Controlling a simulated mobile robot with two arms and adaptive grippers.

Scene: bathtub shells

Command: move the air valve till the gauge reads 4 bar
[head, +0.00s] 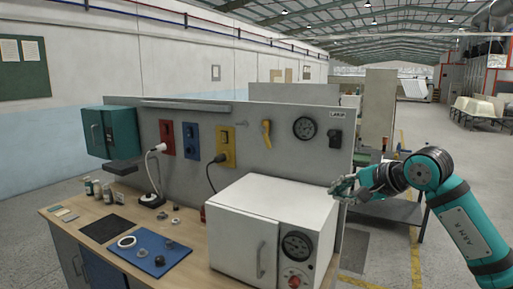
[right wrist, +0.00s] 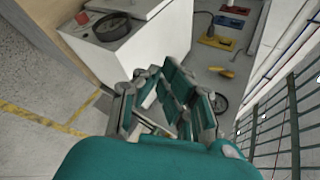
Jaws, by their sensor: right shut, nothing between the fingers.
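A yellow valve lever (head: 266,133) sits on the upright grey panel and hangs roughly downward. To its right on the panel is a round dark-rimmed gauge (head: 304,127); its needle reading is too small to tell. My right gripper (head: 341,188) is shut and empty, at the right end of the bench beside the white cabinet, to the right of and below the gauge, clear of the lever. In the right wrist view my gripper (right wrist: 162,85) shows with the yellow lever (right wrist: 221,72) and the gauge (right wrist: 221,103) beyond it. My left gripper is not in view.
A white cabinet (head: 263,222) with a dial and red knob stands on the bench below the lever. Red, blue and yellow socket plates (head: 225,146) are left of the lever.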

